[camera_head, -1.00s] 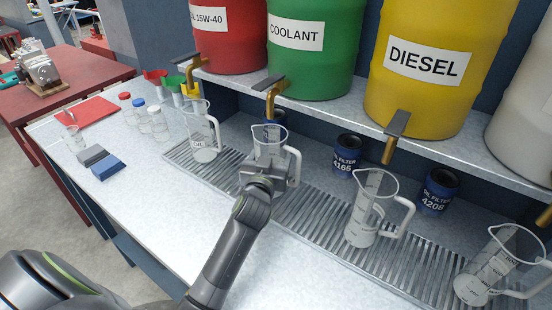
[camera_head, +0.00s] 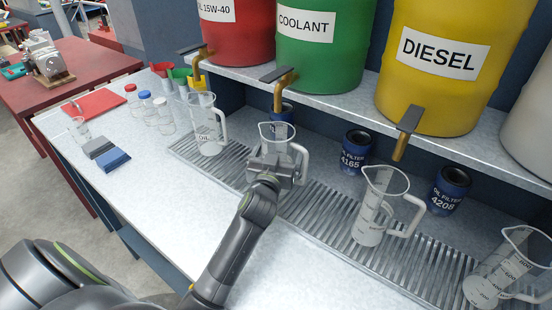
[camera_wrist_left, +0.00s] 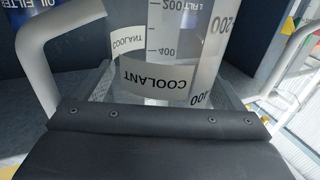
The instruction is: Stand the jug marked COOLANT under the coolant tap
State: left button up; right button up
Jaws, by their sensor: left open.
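The clear jug marked COOLANT (camera_head: 279,135) stands upright on the slatted drip grate, its rim below the coolant tap (camera_head: 279,92) in the head view. The tap comes from the green COOLANT drum (camera_head: 318,60). In the left wrist view the jug (camera_wrist_left: 180,40) is close, its COOLANT label facing me and its white handle at the left. My left gripper (camera_head: 272,166) is open at the near side of the jug's lower body, partly hiding it. Whether the fingers touch the jug cannot be told. My right gripper is out of view.
The oil jug (camera_head: 208,140) stands left on the drip grate (camera_head: 318,215); another jug (camera_head: 370,225) stands right. Blue oil filters (camera_head: 354,152) are behind. Small bottles (camera_head: 147,105), funnels and cloths are further left. The near counter is clear.

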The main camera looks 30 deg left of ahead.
pick_arm(q)
jog(key=v, duration=1.2)
jog(key=shift+r+b, duration=0.15)
jog(key=shift+b, duration=0.15)
